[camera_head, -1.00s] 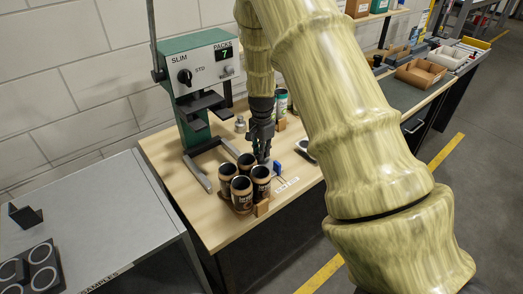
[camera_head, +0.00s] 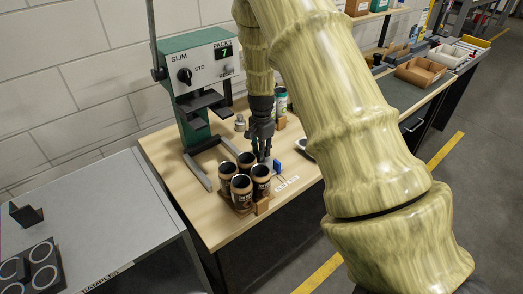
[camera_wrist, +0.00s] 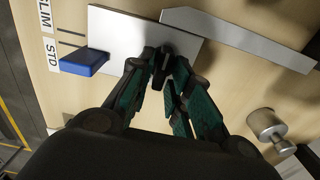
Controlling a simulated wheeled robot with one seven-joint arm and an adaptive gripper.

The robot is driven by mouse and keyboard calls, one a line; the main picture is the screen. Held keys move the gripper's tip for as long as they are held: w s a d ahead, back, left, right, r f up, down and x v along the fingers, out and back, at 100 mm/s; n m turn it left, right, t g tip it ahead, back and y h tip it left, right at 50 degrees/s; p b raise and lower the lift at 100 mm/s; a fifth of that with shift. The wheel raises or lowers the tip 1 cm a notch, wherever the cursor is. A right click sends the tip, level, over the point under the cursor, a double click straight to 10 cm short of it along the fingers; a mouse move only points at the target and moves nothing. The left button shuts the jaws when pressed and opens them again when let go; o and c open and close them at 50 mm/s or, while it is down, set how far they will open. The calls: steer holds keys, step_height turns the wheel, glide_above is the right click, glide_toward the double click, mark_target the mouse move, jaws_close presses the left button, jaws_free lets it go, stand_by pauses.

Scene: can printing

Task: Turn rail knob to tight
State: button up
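My gripper (camera_head: 264,158) points down at the workbench, behind the group of cans. In the wrist view its two fingers (camera_wrist: 163,66) come close together over a white plate (camera_wrist: 113,24). A small dark piece between the fingertips looks like the rail knob (camera_wrist: 161,64); the fingers hide most of it. A blue block (camera_wrist: 84,61) is at the plate's left end, beside the STD label and apart from the fingers. It also shows in the head view (camera_head: 276,167). Whether the knob is tight cannot be seen.
Several dark cans (camera_head: 241,187) stand in front of my gripper. A green press (camera_head: 195,90) with its own black knob stands behind left. A metal knobbed piece (camera_wrist: 267,128) is right of my fingers. A grey side table (camera_head: 100,215) is at left.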

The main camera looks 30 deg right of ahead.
step_height(320, 180, up, 12)
stand_by(0.6)
steer(key=shift+r, duration=0.1)
stand_by(0.4)
